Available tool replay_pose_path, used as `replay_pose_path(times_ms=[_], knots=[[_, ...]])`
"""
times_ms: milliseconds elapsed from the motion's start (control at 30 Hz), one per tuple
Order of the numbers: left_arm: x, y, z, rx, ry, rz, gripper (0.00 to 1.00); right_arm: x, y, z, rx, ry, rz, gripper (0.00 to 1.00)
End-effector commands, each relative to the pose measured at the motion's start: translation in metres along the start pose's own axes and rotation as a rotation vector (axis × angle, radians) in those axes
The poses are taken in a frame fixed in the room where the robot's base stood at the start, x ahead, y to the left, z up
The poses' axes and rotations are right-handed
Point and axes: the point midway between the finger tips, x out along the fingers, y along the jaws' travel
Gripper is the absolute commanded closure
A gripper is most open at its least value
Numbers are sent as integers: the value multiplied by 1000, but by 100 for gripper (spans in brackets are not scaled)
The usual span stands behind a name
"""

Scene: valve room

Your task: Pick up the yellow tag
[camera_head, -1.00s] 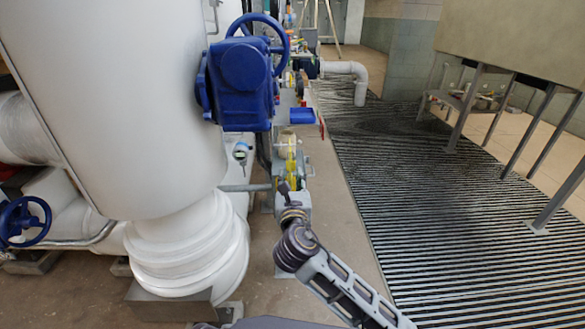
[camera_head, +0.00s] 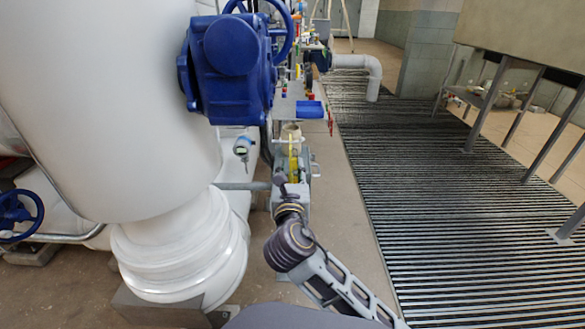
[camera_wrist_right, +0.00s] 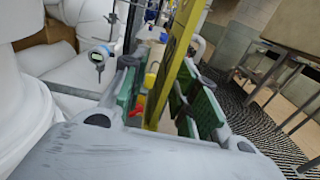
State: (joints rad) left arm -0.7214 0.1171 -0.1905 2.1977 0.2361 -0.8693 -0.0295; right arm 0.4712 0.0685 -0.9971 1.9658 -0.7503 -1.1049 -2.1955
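A narrow upright yellow piece (camera_head: 294,163), possibly the yellow tag, stands at the bench's near end in the head view. In the right wrist view the yellow piece (camera_wrist_right: 176,50) runs as a tilted strip from the top edge down between my green-padded fingers. My right gripper (camera_wrist_right: 160,95) is open, with a gap visible between its left finger and the strip. I cannot tell whether the right finger touches it. My left gripper is out of view.
A big white pipe (camera_head: 110,120) and a blue valve actuator (camera_head: 228,70) stand close on the left. A gauge (camera_head: 242,149) hangs beside the pipe. The floor grating (camera_head: 440,190) at right is open.

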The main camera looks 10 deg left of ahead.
Motion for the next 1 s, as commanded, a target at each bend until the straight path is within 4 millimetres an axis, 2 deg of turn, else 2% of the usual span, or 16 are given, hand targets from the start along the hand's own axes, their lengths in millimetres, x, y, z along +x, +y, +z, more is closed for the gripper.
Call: replay_pose_path(times_ms=[367, 600, 1000], knots=[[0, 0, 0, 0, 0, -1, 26, 0, 0, 0, 0, 0, 0, 71], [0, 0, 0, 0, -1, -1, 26, 0, 0, 0, 0, 0, 0, 99], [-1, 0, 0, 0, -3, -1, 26, 0, 0, 1, 0, 0, 0, 100]])
